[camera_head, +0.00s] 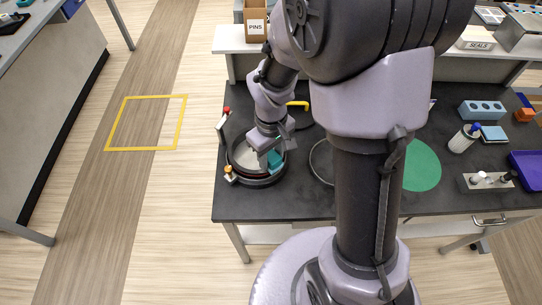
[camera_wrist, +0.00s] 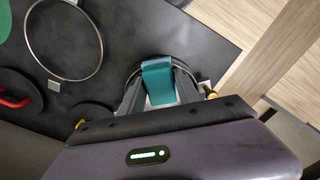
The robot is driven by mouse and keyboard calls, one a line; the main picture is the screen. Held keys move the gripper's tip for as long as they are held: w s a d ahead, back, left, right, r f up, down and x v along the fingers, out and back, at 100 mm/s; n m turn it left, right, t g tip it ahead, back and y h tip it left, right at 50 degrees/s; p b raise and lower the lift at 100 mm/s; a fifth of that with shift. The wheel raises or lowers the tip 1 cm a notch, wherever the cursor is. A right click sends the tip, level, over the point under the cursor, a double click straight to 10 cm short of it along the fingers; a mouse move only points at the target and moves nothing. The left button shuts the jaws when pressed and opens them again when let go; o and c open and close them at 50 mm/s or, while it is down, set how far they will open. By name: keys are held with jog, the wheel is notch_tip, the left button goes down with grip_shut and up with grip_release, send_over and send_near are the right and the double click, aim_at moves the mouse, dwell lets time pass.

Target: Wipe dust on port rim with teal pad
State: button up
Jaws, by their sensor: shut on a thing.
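My gripper (camera_head: 268,156) is shut on the teal pad (camera_wrist: 158,80); the pad also shows in the head view (camera_head: 275,161). The gripper reaches down over the round port on the dark bench. The port's dark rim (camera_head: 263,182) circles a pale inside in the head view. The pad sits within or just over the ring, at its right side in the head view. I cannot tell whether the pad touches the rim. No dust can be made out; the gripper and pad hide part of the port.
Posts with a red knob (camera_head: 226,110) and an orange knob (camera_head: 228,169) flank the port. A thin metal ring (camera_wrist: 63,38) lies beside it. A green disc (camera_head: 422,166), blue block (camera_head: 482,110) and white-sided bottle (camera_head: 463,140) are further right. My arm hides the bench's middle.

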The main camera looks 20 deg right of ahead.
aim_at(271, 155)
jog(key=shift+r, duration=0.65)
notch_tip(271, 155, up, 3)
jog(key=p, duration=0.3)
jog(key=shift+r, duration=0.1)
